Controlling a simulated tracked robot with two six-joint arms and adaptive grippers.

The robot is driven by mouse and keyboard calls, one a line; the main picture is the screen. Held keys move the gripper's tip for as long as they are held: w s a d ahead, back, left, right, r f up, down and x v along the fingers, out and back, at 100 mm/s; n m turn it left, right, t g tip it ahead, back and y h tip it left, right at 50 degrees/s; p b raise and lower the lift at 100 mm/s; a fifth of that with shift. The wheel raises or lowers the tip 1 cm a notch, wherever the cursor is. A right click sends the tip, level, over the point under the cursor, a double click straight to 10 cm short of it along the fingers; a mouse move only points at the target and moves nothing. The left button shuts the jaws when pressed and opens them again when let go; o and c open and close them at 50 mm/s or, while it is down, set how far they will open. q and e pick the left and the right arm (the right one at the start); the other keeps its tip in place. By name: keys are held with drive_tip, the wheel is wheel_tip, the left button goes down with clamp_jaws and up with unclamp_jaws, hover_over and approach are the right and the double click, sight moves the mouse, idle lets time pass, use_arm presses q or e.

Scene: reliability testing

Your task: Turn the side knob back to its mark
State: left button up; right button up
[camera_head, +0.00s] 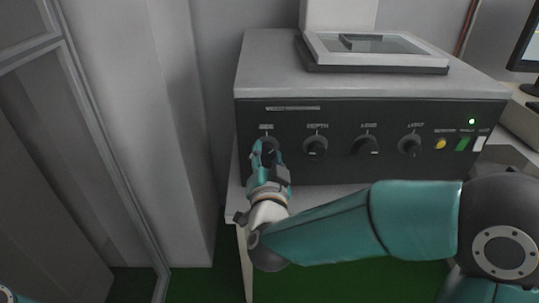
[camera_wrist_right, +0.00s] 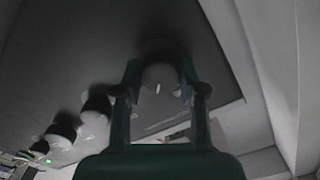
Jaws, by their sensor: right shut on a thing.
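The leftmost knob (camera_head: 269,145) is a round dark knob on the front panel of the grey-topped machine, partly covered by my fingers in the head view. My right gripper (camera_head: 267,158) is shut on this knob. In the wrist view its two fingers (camera_wrist_right: 160,75) stand on either side of the knob (camera_wrist_right: 159,76), and a short white pointer line shows on the knob's face, nearly upright in that picture. The small label above the knob is too small to read surely, and its mark cannot be made out. My left gripper is not in view.
Several more dark knobs (camera_head: 316,146) sit in a row to the right, with a yellow button (camera_head: 440,144) and a green switch (camera_head: 463,144) beyond. A lit green lamp (camera_head: 472,121) is above them. A monitor (camera_head: 526,55) stands at the right edge.

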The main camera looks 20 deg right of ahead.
drive_tip(key=n+p, duration=0.2)
drive_tip(key=n, duration=0.4)
drive_tip(key=shift+f, duration=0.1)
drive_tip(key=shift+f+n+p, duration=0.1)
drive_tip(key=shift+n+p, duration=0.35)
drive_tip(key=shift+n, duration=1.05)
drive_tip(key=shift+s, duration=0.1)
drive_tip(key=o, duration=1.1)
drive_tip(key=shift+o, duration=0.2)
